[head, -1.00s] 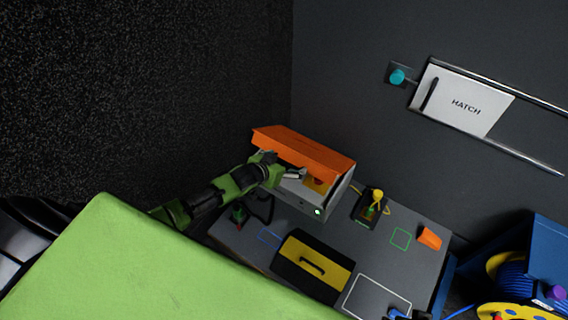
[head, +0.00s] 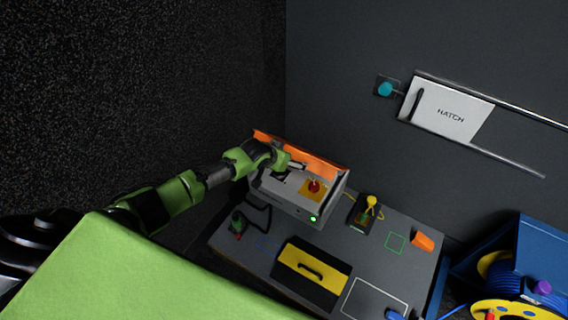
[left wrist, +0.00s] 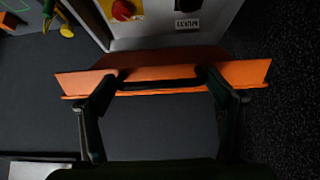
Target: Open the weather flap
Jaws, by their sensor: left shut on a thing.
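The orange weather flap (head: 322,168) stands raised along the back of the grey box (head: 285,198), whose face shows a red knob (head: 314,186) on a yellow plate. My left gripper (head: 298,166) is at the flap, above the box. In the left wrist view the flap (left wrist: 245,74) spans the picture as an orange band, and my left gripper (left wrist: 163,80) is shut on its bar or edge, a finger at either side. The exact grip is dark. The red knob also shows there at the top (left wrist: 122,9). My right gripper is not in view.
On the bench (head: 240,255) are a yellow-and-black case (head: 312,270), a small yellow-topped device (head: 368,207) and an orange cup (head: 423,241). A blue cable-reel case (head: 535,255) stands at the right. A white hatch (head: 445,110) is on the wall.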

